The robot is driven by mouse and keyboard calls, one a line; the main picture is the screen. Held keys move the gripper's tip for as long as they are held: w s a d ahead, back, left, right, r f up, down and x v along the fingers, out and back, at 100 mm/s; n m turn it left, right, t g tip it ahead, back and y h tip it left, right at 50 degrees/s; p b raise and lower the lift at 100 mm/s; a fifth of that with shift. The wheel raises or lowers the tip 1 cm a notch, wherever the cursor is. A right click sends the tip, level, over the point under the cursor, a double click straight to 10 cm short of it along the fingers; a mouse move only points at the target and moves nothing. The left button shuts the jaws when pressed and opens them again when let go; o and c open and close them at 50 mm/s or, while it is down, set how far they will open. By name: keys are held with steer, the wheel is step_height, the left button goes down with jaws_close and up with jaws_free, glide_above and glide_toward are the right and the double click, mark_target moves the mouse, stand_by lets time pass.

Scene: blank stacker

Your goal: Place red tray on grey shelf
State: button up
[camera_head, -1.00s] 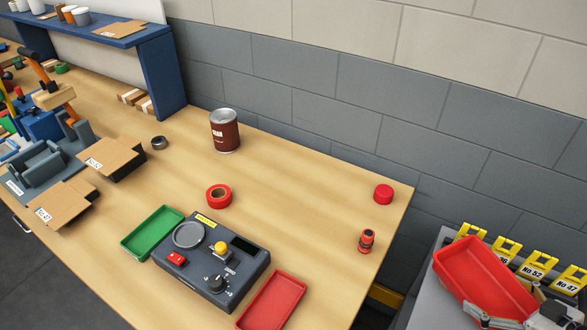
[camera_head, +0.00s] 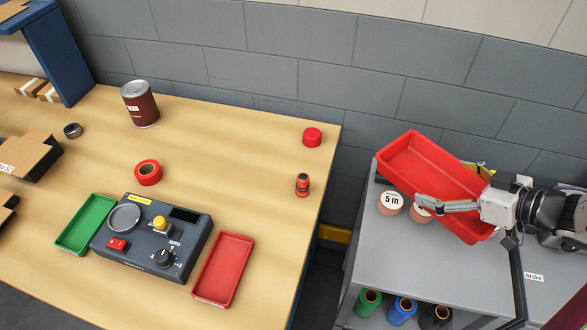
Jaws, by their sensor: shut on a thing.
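A large red tray (camera_head: 428,160) is tilted over the grey shelf (camera_head: 395,268) on the right. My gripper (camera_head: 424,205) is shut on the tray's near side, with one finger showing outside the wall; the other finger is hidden. The tray seems to be above the shelf's top, but its underside is hidden, so I cannot tell the gap. A smaller red tray (camera_head: 224,268) lies on the wooden table, right of the dark scale.
Rolls labelled "5 m" (camera_head: 391,203) stand on the shelf under the tray's left side. Yellow signs behind the tray are mostly hidden. The shelf's front top is clear. Coloured rolls (camera_head: 402,310) sit on a lower level. The wooden table (camera_head: 262,175) stands left, across a gap.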

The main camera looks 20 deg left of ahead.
step_height(320, 180, up, 7)
steer(key=w+a+n+g+y, duration=0.1)
steer(key=w+a+n+g, duration=0.1)
steer(key=a, duration=0.9)
steer(key=w+a+n+g+y, duration=0.1)
steer(key=a+n, duration=0.1)
steer(key=a, duration=0.9)
steer(key=n+g, duration=0.3)
steer(key=g, duration=0.1)
glide_above(227, 192)
step_height(227, 192, down, 4)
steer(key=shift+f, duration=0.5)
steer(key=shift+f, duration=3.15)
